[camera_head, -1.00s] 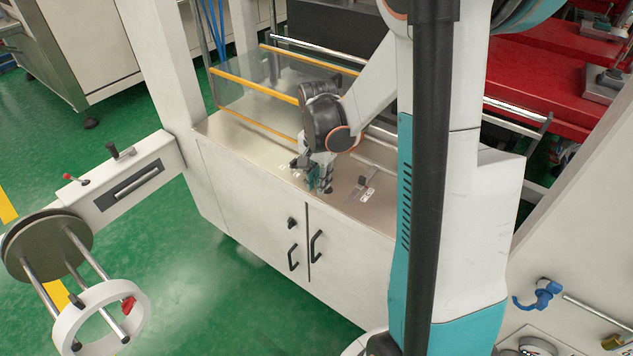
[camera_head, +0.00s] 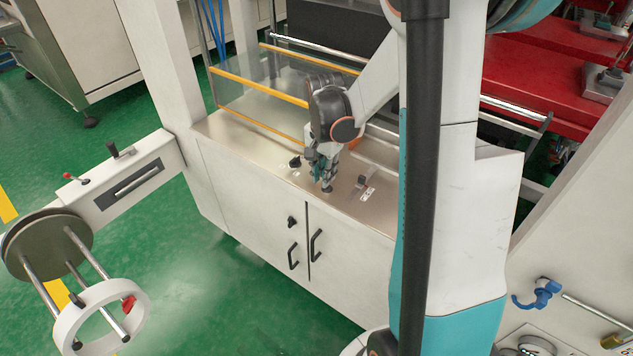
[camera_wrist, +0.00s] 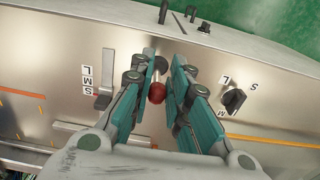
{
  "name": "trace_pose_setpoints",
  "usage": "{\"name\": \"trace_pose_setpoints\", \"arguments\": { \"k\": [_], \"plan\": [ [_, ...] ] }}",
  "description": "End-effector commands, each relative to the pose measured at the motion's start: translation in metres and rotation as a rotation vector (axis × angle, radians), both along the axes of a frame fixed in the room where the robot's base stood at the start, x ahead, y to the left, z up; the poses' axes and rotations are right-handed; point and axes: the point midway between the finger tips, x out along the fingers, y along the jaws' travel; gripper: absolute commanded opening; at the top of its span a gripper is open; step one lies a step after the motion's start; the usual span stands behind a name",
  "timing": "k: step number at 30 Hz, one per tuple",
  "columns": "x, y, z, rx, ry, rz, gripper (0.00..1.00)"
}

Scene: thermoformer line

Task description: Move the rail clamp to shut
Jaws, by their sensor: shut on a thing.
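The rail clamp appears to be the small lever with a dark red ball knob (camera_wrist: 157,92) on the metal cabinet top (camera_wrist: 45,60), between my fingers in the wrist view. Its stem runs toward the top of that view, and its lower part is partly hidden by the fingers. My gripper (camera_wrist: 163,65) has its teal fingers closed in on both sides of the lever. In the head view my gripper (camera_head: 325,186) is low over the cabinet top, and the lever is hidden there. I cannot read a marking for the lever's position.
A flat lever (camera_wrist: 104,92) marked S, M, L stands left of my fingers in the wrist view. A black rotary knob (camera_wrist: 233,98) with similar letters is to the right. A clear guard with yellow rails (camera_head: 258,88) rises behind. Cabinet door handles (camera_head: 316,245) are in front.

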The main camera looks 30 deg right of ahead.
Motion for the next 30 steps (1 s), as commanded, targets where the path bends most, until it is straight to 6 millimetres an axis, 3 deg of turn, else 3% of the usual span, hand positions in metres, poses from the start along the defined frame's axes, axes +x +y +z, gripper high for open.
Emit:
{"name": "trace_pose_setpoints", "arguments": {
  "k": [8, 19, 30],
  "plan": [
    [0.001, -0.003, 0.000, -0.002, -0.002, -0.001, 0.00],
    [0.008, -0.021, -0.001, -0.002, -0.002, -0.001, 0.00],
    [0.008, -0.022, -0.001, -0.002, -0.002, 0.000, 0.00]
  ]
}}
